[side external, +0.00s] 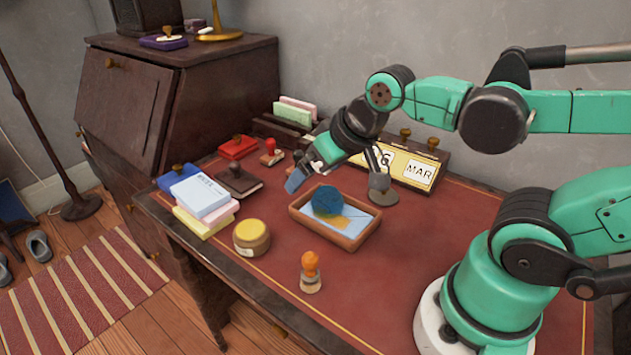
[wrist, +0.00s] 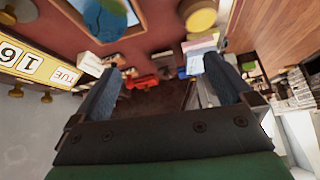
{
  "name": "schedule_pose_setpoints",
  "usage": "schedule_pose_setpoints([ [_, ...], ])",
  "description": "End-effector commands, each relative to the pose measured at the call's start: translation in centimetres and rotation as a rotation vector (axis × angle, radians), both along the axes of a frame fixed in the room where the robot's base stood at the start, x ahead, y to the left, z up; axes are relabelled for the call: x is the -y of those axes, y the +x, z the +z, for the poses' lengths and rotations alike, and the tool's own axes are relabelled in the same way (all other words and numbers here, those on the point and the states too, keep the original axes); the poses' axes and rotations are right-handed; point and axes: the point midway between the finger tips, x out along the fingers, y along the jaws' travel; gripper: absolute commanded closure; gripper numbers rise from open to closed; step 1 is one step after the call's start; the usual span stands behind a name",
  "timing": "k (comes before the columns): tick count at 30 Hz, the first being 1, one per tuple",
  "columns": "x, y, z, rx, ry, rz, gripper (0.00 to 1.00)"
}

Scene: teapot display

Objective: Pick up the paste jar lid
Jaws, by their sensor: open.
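The paste jar (side external: 252,245) stands upright on the desk near its front edge, with its round yellow lid (side external: 251,230) on top. In the wrist view the lid (wrist: 201,20) shows as a yellow disc at the top, right of centre. My gripper (side external: 296,182) is above the desk, behind and to the right of the jar in the side view, and apart from it. In the wrist view my gripper (wrist: 163,68) has its two dark fingers spread wide with nothing held between them.
A shallow tray (side external: 345,240) with a blue round thing lies right of the jar. An orange-topped stamp (side external: 310,272) stands in front. Stacked pastel pads (side external: 202,203) are left of the jar. A calendar (side external: 408,167) stands behind. Bare red desktop lies around the jar's right side.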

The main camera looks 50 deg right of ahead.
Motion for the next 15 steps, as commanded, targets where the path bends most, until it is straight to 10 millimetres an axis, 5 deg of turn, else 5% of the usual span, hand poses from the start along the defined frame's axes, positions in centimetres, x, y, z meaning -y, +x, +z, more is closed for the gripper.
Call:
schedule_pose_setpoints([
  [8, 9.0, 0.8, -2.1, -0.193, 0.353, -0.933, 0.00],
  [15, 16.5, -1.4, -5.9, -0.281, 0.591, -1.789, 0.00],
])
